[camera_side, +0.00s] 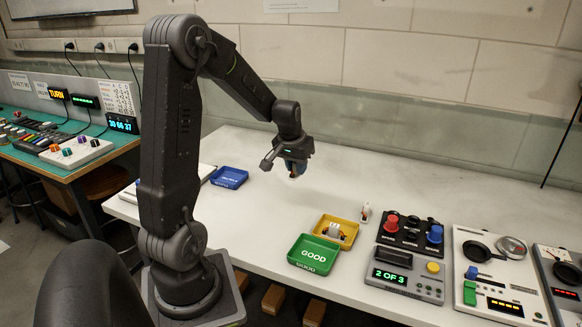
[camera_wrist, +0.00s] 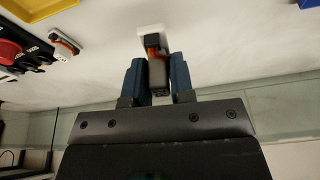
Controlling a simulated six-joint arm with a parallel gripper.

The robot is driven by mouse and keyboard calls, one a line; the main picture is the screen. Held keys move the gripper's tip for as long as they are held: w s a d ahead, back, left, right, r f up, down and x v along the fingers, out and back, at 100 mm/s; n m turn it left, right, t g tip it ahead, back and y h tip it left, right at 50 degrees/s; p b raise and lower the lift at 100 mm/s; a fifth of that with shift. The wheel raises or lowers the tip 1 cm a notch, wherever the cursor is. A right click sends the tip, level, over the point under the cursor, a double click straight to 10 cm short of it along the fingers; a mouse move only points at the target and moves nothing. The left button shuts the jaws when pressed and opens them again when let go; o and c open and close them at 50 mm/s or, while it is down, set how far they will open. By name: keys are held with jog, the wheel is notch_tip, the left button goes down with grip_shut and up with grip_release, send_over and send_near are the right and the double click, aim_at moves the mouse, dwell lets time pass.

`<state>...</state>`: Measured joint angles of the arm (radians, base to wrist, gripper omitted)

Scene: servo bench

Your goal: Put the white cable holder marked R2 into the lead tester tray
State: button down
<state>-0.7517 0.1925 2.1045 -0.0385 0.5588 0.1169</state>
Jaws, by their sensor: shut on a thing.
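My gripper (camera_side: 292,163) is raised above the back of the white bench, left of the trays. In the wrist view, my gripper (camera_wrist: 157,78) has its two blue fingers shut on a cable holder (camera_wrist: 152,34), white at its far end with orange and dark leads and a dark grey body between the fingers. No R2 mark is readable on it. A second white holder (camera_side: 365,211) stands beside a black panel with red and blue knobs (camera_side: 408,236); it also shows in the wrist view (camera_wrist: 66,40). I cannot tell which part is the lead tester tray.
A yellow tray (camera_side: 351,222) holds a white piece with orange. A green GOOD tray (camera_side: 314,268) is in front of it. A blue tray (camera_side: 228,184) lies at the left. The bench below my gripper is clear.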

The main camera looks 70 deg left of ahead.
jog(key=w+d+m+h, duration=0.2)
jog(key=w+d+m, duration=0.65)
jog(key=d, duration=0.55)
jog(key=m+h, duration=0.2)
jog(key=m, duration=0.6)
send_over(398, 260)
jog(key=f, duration=0.1)
jog(key=shift+s+a+f, duration=0.15)
jog(key=shift+f, duration=0.7)
jog(key=shift+s+a+f, duration=0.1)
jog(key=shift+f, duration=0.8)
jog(key=shift+s+a+f, duration=0.15)
jog(key=shift+f, duration=0.7)
jog(key=shift+f, duration=1)
jog(key=c, duration=0.9)
grip_release()
jog(key=shift+v, duration=2.5)
jog(key=shift+a+r, duration=0.1)
